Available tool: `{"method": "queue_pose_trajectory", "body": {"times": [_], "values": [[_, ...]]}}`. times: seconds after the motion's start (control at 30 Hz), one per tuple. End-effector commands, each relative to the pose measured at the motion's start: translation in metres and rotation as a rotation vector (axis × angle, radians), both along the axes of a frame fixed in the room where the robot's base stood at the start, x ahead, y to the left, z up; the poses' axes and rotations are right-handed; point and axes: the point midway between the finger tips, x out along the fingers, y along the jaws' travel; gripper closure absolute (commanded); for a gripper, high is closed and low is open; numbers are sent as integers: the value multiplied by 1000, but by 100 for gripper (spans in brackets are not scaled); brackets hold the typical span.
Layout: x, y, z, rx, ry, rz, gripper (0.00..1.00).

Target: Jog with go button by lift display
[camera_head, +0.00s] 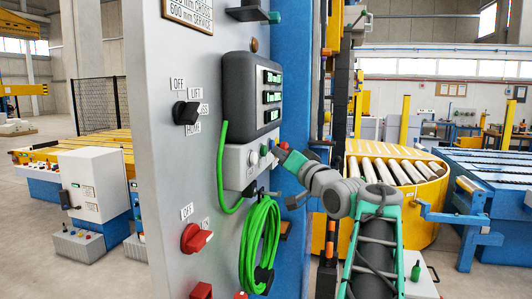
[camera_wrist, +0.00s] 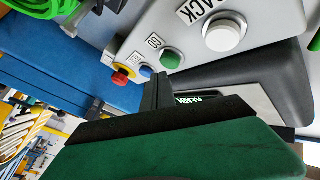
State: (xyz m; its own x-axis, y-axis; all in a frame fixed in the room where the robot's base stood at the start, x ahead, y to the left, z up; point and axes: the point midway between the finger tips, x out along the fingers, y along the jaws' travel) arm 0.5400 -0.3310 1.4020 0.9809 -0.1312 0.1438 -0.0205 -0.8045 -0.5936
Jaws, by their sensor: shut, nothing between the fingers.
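The dark lift display (camera_head: 272,98) with lit green readouts is mounted on the grey cabinet. Below it is a light grey button box (camera_head: 237,165). In the wrist view this box carries a green button (camera_wrist: 171,60) labelled GO, a large white button (camera_wrist: 225,33) with a label ending in ACK, a small blue button (camera_wrist: 145,71) and a red button on yellow (camera_wrist: 121,76). My gripper (camera_head: 279,151) is shut and empty at the box's right side. In the wrist view its fingertips (camera_wrist: 157,76) are close beside the green button; I cannot tell if they touch.
A black selector knob (camera_head: 186,112) and a red rotary switch (camera_head: 195,238) are on the cabinet front. A coiled green cable (camera_head: 260,240) hangs below the button box. A yellow roller turntable (camera_head: 398,180) stands behind my arm on the right.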

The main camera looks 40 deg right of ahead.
Motion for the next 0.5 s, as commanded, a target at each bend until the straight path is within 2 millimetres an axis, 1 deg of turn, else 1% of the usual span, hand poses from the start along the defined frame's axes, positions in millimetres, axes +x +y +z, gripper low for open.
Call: {"method": "queue_pose_trajectory", "body": {"times": [0.17,0.5], "values": [[-1,-1,0,0,0,-1,100],[-27,-21,0,-1,0,-3,100]]}}
